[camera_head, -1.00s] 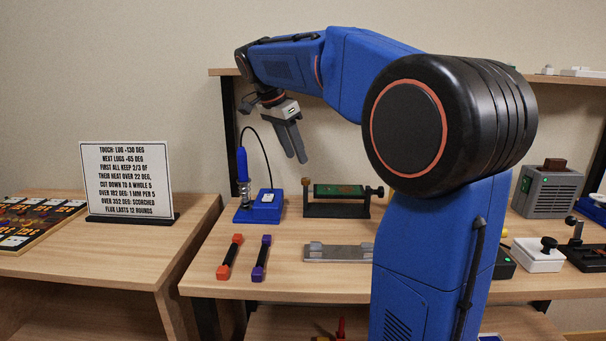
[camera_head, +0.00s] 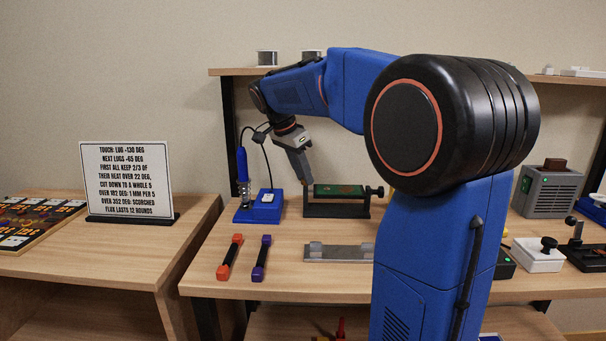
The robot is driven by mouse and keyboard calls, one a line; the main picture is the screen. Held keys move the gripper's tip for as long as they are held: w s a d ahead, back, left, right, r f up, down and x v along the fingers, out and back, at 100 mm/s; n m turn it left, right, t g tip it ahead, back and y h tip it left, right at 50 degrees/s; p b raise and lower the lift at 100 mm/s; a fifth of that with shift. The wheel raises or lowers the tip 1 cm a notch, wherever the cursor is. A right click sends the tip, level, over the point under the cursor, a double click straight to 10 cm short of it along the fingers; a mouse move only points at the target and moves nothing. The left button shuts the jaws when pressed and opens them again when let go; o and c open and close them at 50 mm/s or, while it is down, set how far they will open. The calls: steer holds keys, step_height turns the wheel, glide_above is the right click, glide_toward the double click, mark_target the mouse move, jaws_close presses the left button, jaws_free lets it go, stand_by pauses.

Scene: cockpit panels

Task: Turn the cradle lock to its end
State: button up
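The cradle (camera_head: 335,211) is a dark frame on the table that holds a green board (camera_head: 338,190). A dark round knob (camera_head: 376,191) sticks out at its right end; I cannot tell whether this is the lock. My gripper (camera_head: 305,180) points down at the left end of the cradle. Its fingers cover the top of the left post. The fingers overlap in this view, so their gap and any contact with the cradle cannot be made out.
A blue soldering stand (camera_head: 260,208) with a blue-handled iron (camera_head: 242,165) is just left of the cradle. A grey metal bar (camera_head: 338,253) and two tools with red (camera_head: 230,257) and purple (camera_head: 261,258) ends lie in front. My arm hides the table's middle right.

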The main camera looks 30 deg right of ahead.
jaws_close()
steer(key=n, duration=0.1)
steer(key=n+t, duration=0.1)
steer(key=n, duration=0.1)
steer(key=shift+s+n, duration=0.2)
steer(key=shift+n, duration=0.1)
steer(key=n+t, duration=0.1)
steer(key=n, duration=0.1)
steer(key=n+t+y, duration=0.1)
steer(key=n, duration=0.1)
steer(key=shift+s+d+n, duration=0.15)
steer(key=shift+n, duration=0.15)
steer(key=n, duration=0.1)
steer(key=n+y, duration=0.1)
steer(key=n, duration=0.1)
steer(key=n+t+y, duration=0.1)
steer(key=n, duration=0.1)
steer(key=shift+d, duration=0.25)
steer(key=shift+s+d+n+y, duration=0.1)
steer(key=shift+n+y, duration=0.9)
steer(key=shift+n, duration=1.4)
